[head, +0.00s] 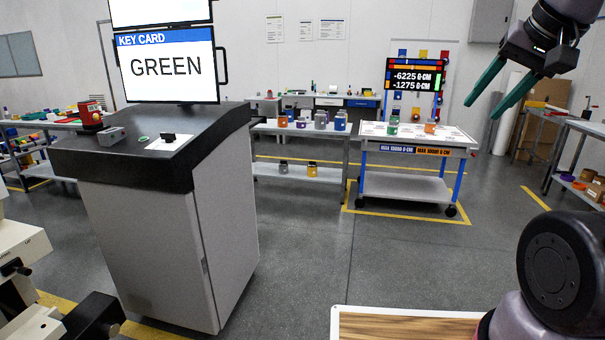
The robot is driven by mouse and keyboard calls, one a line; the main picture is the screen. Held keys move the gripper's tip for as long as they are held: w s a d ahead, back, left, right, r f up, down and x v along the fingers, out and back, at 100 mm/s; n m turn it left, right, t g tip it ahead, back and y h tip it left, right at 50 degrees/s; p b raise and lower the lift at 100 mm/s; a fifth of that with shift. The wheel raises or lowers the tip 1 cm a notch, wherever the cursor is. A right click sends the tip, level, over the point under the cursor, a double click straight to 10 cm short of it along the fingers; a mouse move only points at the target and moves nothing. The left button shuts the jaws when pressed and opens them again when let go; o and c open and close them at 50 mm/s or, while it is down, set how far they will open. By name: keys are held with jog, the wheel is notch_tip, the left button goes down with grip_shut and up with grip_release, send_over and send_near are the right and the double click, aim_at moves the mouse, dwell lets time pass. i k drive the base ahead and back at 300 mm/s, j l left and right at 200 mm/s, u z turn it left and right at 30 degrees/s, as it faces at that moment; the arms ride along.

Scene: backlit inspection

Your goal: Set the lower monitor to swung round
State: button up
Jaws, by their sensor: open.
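Two screens stand one above the other over the dark-topped console at the left. The upper monitor (160,10) is cut off by the top of the picture. My gripper (490,108) is at the upper right, with its two green fingers apart and nothing between them. It is well to the right of the lower monitor, apart from it.
The console (165,220) stands below the screens, with a small black switch (168,138) and a red box (90,113) on top. A wheeled table (405,187) with bottles and a readout screen (414,77) stands further back. Grey floor (310,250) lies clear between.

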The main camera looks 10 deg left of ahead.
aim_at(173, 66)
jog(key=i+j+u, duration=0.1)
jog(key=i, duration=0.55)
jog(key=i+j+u, duration=0.15)
jog(key=i, duration=0.5)
jog(key=i+j+u, duration=0.15)
jog(key=i+j, duration=0.25)
jog(key=j, duration=0.15)
jog(key=i+j+u, duration=0.15)
jog(key=i+j, duration=0.25)
jog(key=j, duration=0.1)
